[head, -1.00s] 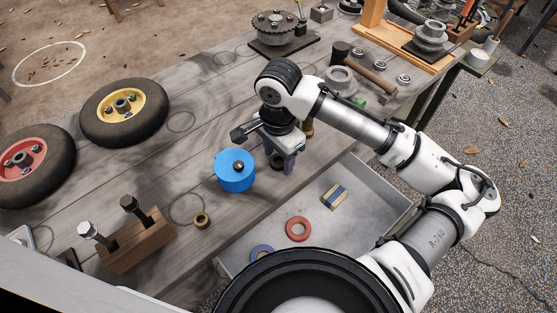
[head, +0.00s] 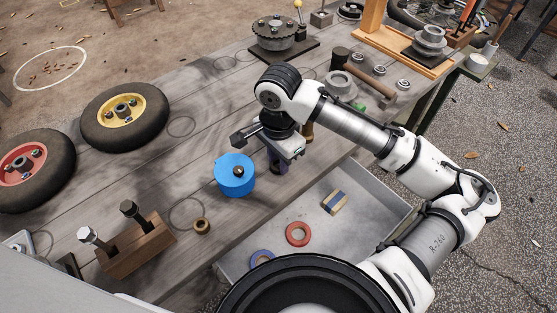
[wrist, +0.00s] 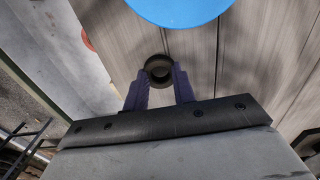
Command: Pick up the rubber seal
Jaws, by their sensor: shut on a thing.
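The rubber seal (wrist: 159,69) is a small dark ring. In the wrist view it sits between the tips of my gripper's purple fingers (wrist: 160,84), which are shut on it from both sides. In the head view my gripper (head: 277,165) points down at the bench, just right of the blue cylinder. The seal is mostly hidden there by the fingers, and I cannot tell whether it touches the bench top.
The blue cylinder (head: 235,175) stands close to the left of my gripper. An open drawer (head: 330,235) below the bench edge holds a red ring (head: 298,233), a blue ring (head: 262,257) and a striped block (head: 335,202). A brass ring (head: 201,226) lies at the front left.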

